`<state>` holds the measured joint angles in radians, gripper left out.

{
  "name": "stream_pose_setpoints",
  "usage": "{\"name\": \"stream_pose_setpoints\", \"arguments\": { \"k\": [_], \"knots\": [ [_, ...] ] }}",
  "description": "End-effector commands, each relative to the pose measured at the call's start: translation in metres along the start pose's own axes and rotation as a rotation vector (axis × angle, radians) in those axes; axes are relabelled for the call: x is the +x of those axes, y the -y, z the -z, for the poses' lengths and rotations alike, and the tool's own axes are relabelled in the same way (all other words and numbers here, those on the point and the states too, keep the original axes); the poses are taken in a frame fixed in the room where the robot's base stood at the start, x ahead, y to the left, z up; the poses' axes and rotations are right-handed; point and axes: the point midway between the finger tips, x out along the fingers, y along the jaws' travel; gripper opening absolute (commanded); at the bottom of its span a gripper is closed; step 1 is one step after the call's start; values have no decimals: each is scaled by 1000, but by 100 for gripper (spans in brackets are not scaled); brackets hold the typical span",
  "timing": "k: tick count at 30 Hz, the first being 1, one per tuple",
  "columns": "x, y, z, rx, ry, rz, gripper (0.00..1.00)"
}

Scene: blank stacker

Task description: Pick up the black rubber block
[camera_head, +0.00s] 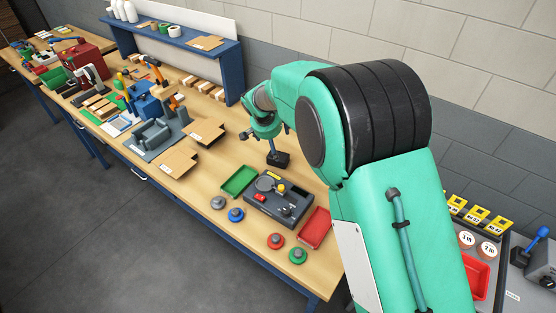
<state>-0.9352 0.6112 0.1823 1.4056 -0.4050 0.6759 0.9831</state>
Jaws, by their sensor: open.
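A small black block (278,159) sits on the wooden workbench just behind the dark grey fixture; it looks like the black rubber block. My gripper (271,146) points down from the green wrist, directly above the block's left part. It is open, but its fingers are small and dark here. I cannot tell whether they touch the block or are around it.
In front stand the dark grey fixture (268,201), a green tray (239,181), a red tray (314,228) and several round knobs (276,240). Cardboard sheets (206,131) and a grey holder (156,136) lie left. A blue shelf (230,72) stands behind.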

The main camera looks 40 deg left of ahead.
Motion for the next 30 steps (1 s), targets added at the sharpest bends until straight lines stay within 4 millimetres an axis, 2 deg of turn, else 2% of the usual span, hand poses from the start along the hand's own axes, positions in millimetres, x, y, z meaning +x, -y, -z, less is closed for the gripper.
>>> {"name": "stream_pose_setpoints", "arguments": {
  "k": [15,20,30],
  "knots": [
    [69,0,-1,0,1,0,92],
    [78,0,-1,0,1,0,92],
    [79,0,0,0,1,0,92]
  ]
}}
